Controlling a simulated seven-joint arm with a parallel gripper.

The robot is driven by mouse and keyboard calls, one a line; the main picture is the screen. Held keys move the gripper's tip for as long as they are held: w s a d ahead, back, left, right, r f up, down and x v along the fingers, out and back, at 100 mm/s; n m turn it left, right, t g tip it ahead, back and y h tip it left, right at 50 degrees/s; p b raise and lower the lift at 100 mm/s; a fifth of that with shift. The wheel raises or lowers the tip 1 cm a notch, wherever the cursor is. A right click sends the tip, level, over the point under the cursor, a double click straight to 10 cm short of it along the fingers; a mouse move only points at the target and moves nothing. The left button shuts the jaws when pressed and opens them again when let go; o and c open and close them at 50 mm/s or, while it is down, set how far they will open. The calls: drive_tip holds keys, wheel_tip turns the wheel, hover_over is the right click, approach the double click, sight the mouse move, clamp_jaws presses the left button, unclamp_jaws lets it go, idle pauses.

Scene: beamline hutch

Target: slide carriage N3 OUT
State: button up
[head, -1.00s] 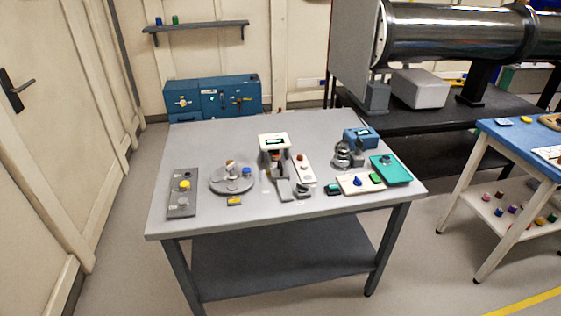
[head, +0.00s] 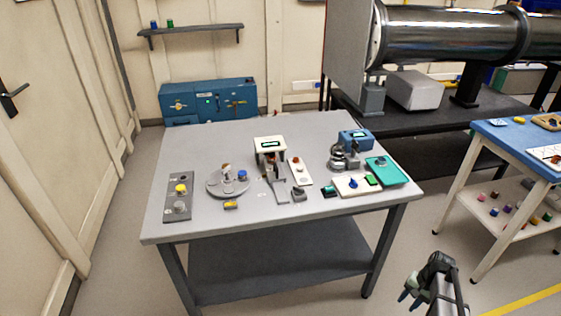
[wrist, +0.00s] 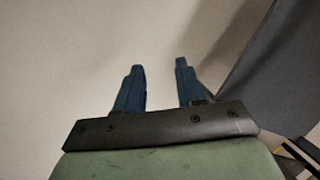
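I cannot read any N3 label. A white-topped stand (head: 270,145) with a green display is at the middle of the grey table in the head view. A grey slide strip (head: 279,189) runs from under it toward the table's front, and what sits under the hood is too small to make out. My gripper (head: 408,289) is at the lower right, in front of the table and well apart from the stand. In the wrist view its two blue fingers (wrist: 160,64) are spread, with nothing between them.
The grey table (head: 320,214) holds a switch panel (head: 178,198), a round turntable (head: 214,190), a white strip with knobs (head: 299,170), a blue-topped instrument (head: 356,140) and a teal tray (head: 395,174). A blue side table (head: 508,130) stands right. Floor is clear between the tables.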

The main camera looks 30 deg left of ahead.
drive_tip(key=w+a+r+t, duration=0.1)
drive_tip(key=w+a+r, duration=0.4)
drive_tip(key=r, duration=0.6)
drive_tip(key=w+a+r+y, duration=0.1)
drive_tip(key=w+a+r, duration=0.4)
drive_tip(key=w+r, duration=0.5)
drive_tip(key=w+a+r+t+y, duration=0.1)
drive_tip(key=w+a+r, duration=0.4)
drive_tip(key=r, duration=0.8)
drive_tip(key=shift+w+r+n+t, duration=0.1)
drive_tip(key=shift+w+n+t, duration=0.25)
drive_tip(key=shift+w, duration=1.25)
drive_tip(key=s+a+r+n+g, duration=0.1)
drive_tip(key=s+a+r+n, duration=0.15)
drive_tip(key=a, duration=0.75)
drive_tip(key=s+a+r+n, duration=0.2)
drive_tip(key=a+r, duration=0.2)
drive_tip(key=a, duration=0.5)
drive_tip(key=n+h, duration=0.2)
drive_tip(key=n, duration=0.4)
approach(276, 165)
drive_tip(key=shift+g, duration=0.45)
drive_tip(key=x, duration=0.5)
drive_tip(key=w+x, duration=0.1)
drive_tip(key=x, duration=0.1)
drive_tip(key=shift+s+f, duration=0.1)
drive_tip(key=shift+f, duration=0.35)
clamp_jaws()
